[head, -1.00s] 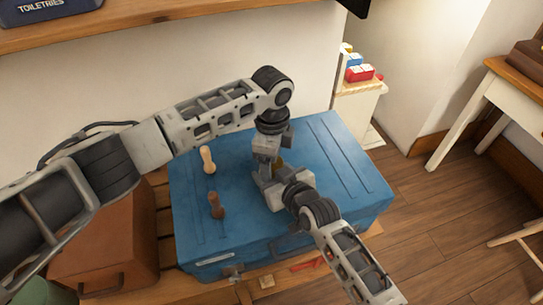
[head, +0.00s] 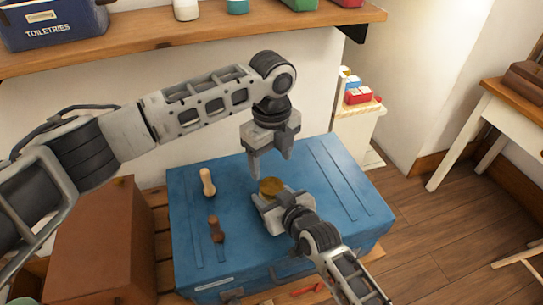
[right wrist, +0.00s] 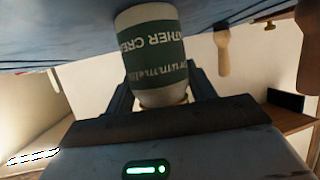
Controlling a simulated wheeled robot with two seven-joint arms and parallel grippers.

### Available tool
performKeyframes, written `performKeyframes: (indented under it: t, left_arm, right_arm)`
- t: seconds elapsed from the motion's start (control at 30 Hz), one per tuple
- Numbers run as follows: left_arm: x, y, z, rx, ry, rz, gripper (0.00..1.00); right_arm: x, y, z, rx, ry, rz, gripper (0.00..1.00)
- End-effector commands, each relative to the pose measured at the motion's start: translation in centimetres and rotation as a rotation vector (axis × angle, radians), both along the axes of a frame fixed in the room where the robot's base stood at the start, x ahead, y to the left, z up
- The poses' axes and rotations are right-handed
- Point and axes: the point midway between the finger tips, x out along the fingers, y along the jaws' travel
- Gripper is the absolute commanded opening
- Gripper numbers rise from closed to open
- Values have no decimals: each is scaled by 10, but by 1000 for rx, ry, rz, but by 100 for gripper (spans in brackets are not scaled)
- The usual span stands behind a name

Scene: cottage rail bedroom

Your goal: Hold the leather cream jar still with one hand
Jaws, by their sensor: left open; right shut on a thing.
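The leather cream jar (right wrist: 152,50) is white with a dark green label, and it shows upside down in the right wrist view. In the head view its round amber top (head: 271,186) shows on the blue trunk (head: 345,190); I cannot tell if that is a lid. My right gripper (head: 274,199) is shut on the jar, with its fingers on either side in the right wrist view (right wrist: 163,92). The jar looks upright on the trunk top. My left gripper (head: 271,166) is open and empty, pointing down just above the jar, apart from it.
A pale wooden-handled tool (head: 207,182) and a dark-handled one (head: 216,229) stand on the trunk, left of the jar. A brown case (head: 105,245) is at the left. A shelf (head: 190,38) with a toiletries box (head: 50,25) runs above. The trunk's right side is clear.

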Motion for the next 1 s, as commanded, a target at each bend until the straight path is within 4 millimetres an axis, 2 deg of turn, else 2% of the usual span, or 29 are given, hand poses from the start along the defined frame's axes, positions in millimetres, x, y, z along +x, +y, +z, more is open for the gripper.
performKeyframes:
  t: [0.43,0.6,0.87,0.97,1.0]
  left_arm:
    - [-1,0,-64,0,3,-1,67]
    - [0,0,-74,-1,1,-1,67]
    - [0,0,-75,0,0,-1,67]
    - [0,0,-75,-1,1,-1,42]
    - [0,0,-75,-1,1,-1,31]
  right_arm:
    - [0,0,0,-1,0,0,0]
    - [0,0,0,-1,0,0,0]
    - [0,0,0,-1,0,0,0]
    - [0,0,0,-1,0,0,0]
    - [0,0,0,-1,0,0,0]
